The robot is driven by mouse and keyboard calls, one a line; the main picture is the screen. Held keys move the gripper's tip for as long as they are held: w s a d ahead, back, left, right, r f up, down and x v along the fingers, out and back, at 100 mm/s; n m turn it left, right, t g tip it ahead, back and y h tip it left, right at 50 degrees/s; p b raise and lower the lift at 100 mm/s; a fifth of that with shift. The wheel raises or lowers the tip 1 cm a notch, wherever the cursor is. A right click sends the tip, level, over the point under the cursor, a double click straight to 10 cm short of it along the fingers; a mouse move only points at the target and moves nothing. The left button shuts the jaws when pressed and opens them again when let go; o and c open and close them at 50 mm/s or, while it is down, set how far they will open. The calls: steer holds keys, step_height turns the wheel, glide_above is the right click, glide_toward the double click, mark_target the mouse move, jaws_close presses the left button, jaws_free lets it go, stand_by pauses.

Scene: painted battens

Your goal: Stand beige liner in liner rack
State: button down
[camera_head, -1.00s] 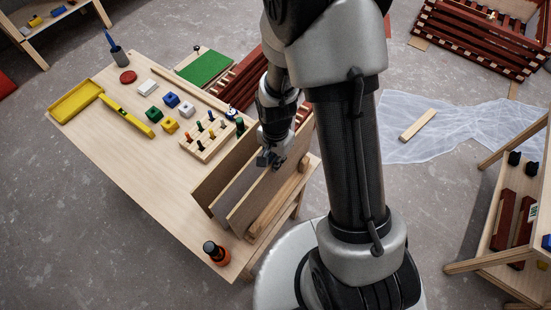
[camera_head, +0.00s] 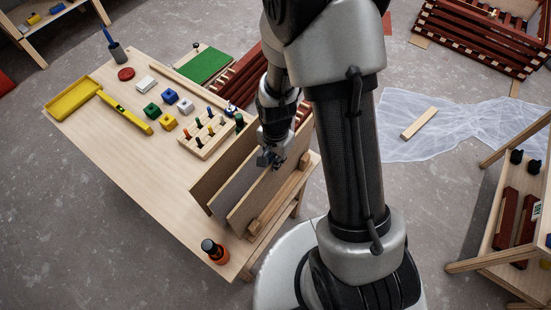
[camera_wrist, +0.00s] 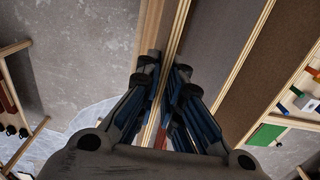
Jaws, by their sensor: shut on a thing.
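The beige liner (camera_head: 258,197) is the front one of several thin panels standing on edge, close to upright, at the right end of the table. My gripper (camera_head: 268,160) is at its top edge. In the wrist view my gripper (camera_wrist: 163,75) has one finger on each side of the liner's thin edge (camera_wrist: 177,35) and is shut on it. The wooden liner rack (camera_head: 280,195) shows along the right side of the panels. The liner's lower edge is partly hidden, so I cannot tell how it sits in the rack.
A grey panel (camera_head: 232,188) and another tan panel (camera_head: 212,176) stand close behind the liner. The table's left middle is clear.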

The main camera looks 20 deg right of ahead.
steer(key=shift+f+b, duration=0.85)
steer(key=shift+f, duration=0.2)
steer(key=c, duration=1.7)
jaws_free()
steer(key=shift+o, duration=0.2)
step_height(320, 180, up, 12)
steer(key=shift+r, duration=0.1)
steer(key=s+r+n+t+b, duration=0.2)
steer(key=s+n+b, duration=0.3)
steer(key=s+b, duration=0.1)
steer(key=s+r+n+t+b, duration=0.2)
steer(key=s+r+n+b, duration=0.1)
steer(key=s+n+b, duration=0.2)
steer(key=s+b, duration=0.2)
steer(key=s, duration=0.1)
steer(key=shift+s+d+r+n+t, duration=0.25)
steer(key=shift+s+n+t, duration=0.05)
steer(key=shift+s+n, duration=0.1)
